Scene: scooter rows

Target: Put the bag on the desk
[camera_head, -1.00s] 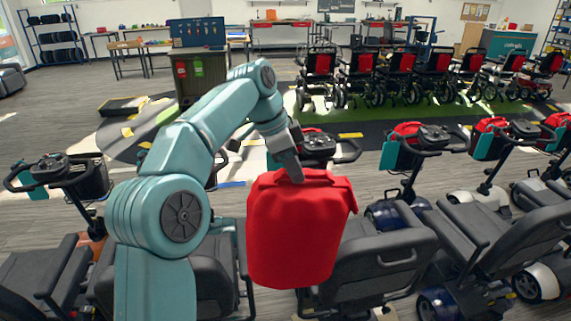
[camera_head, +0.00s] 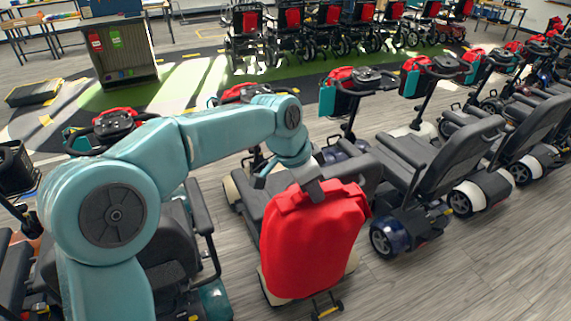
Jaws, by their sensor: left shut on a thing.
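The bag (camera_head: 312,243) is a red, soft-looking bag that hangs upright in the middle foreground. My left gripper (camera_head: 312,190) is shut on the top of the bag. My left arm comes in from the left and reaches down to it. The bag is in the air in front of a scooter and hides part of its seat and base. My right gripper is not in view. A table (camera_head: 62,15) with items on it shows at the far upper left; I cannot tell whether it is the desk.
Scooters with black seats (camera_head: 440,160) stand in a row to the right, and another scooter (camera_head: 165,240) is close behind my arm. Several wheelchairs (camera_head: 325,30) line the back. A dark cabinet (camera_head: 122,52) stands at upper left. Grey floor (camera_head: 450,275) is clear at lower right.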

